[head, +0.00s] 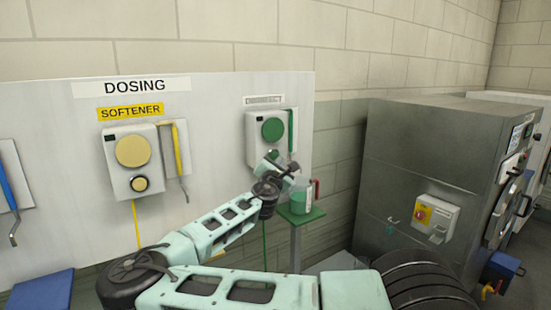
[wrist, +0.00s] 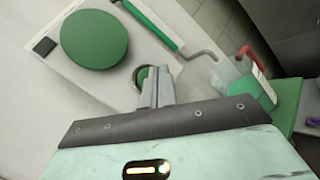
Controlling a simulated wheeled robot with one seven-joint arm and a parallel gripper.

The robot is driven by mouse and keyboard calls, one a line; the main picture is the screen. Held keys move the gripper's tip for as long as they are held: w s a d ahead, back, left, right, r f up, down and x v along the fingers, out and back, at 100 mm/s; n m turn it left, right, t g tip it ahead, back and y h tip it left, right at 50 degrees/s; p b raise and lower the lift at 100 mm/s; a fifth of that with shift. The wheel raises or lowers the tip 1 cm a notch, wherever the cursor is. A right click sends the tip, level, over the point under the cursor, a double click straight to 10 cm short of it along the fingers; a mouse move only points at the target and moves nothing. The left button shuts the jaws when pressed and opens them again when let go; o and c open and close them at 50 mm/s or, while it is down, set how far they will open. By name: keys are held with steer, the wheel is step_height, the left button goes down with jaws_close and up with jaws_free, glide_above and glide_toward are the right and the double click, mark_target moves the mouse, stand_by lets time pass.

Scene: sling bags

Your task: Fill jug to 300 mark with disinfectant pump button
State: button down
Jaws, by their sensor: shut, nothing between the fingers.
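The dispenser under the "DISINFECT" label has a large green disc (head: 272,129), which also shows in the wrist view (wrist: 95,40). A small round green button with a metal ring (wrist: 143,76) sits below it, partly hidden by my fingers. My gripper (wrist: 158,84) is shut and empty, its tips in front of this button; I cannot tell whether they touch it. The clear jug (head: 301,195) with a red handle stands upright beside my gripper. Green liquid shows in the jug (wrist: 258,92), but its level against the marks is not readable.
The jug stands on a green-topped stand (head: 292,217). A green spout pipe (wrist: 160,25) with a grey bent end reaches toward the jug. The yellow softener dispenser (head: 131,152) is at left. A grey machine (head: 420,160) stands at right.

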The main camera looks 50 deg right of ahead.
steer(key=shift+s+a, duration=0.2)
steer(key=shift+s, duration=0.6)
steer(key=shift+s+a, duration=0.15)
steer(key=shift+s, duration=0.7)
steer(key=shift+s+a, duration=0.2)
steer(key=shift+s, duration=0.6)
